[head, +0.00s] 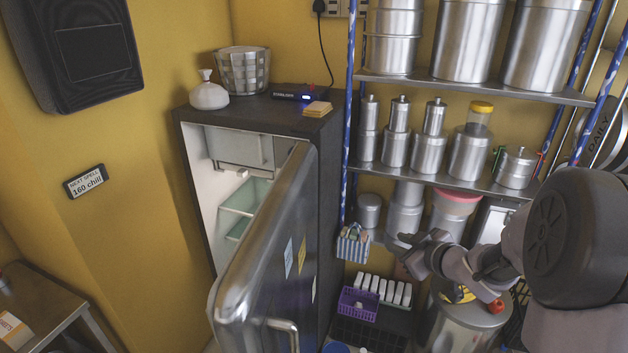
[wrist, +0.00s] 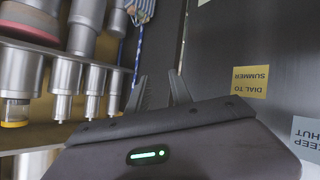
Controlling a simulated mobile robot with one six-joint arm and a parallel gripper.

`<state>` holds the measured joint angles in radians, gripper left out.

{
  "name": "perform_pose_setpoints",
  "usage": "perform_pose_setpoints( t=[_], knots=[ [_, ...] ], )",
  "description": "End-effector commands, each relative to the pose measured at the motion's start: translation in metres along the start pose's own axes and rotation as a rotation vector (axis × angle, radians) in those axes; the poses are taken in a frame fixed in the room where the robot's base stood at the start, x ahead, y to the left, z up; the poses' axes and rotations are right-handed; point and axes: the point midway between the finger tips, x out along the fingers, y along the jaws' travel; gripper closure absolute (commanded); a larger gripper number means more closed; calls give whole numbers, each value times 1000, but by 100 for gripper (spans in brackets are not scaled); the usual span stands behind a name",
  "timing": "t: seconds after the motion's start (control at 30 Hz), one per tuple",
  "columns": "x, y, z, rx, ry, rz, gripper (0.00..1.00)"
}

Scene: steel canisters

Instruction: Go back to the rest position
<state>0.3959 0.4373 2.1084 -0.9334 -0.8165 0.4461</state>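My gripper (head: 408,243) is in front of the lower shelf of the steel rack, to the right of the open fridge door. In the wrist view its two dark fingers (wrist: 158,80) stand apart with nothing between them. The wrist picture is upside down. My arm reaches in from the right edge of the head view. The fridge door (head: 268,250) stands open, and the dark fridge side or door with a yellow note (wrist: 251,80) lies beside the fingers in the wrist view.
Steel canisters (head: 429,155) fill the rack shelves behind my gripper. A striped basket (head: 353,246) hangs near the blue rack post. Below are a purple basket (head: 358,304) and a large steel drum (head: 462,328) with a red item on its lid.

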Motion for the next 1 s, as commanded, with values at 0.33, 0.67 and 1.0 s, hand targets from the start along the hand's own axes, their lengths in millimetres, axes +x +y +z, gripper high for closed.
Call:
perform_pose_setpoints(
  t=[0.33, 0.67, 1.0],
  knots=[
    [-187, -152, 45, 841, -433, 321, 74],
    [-228, -264, 56, 1081, -542, 93, 74],
    [-228, -262, 56, 1080, -542, 97, 74]
  ],
)
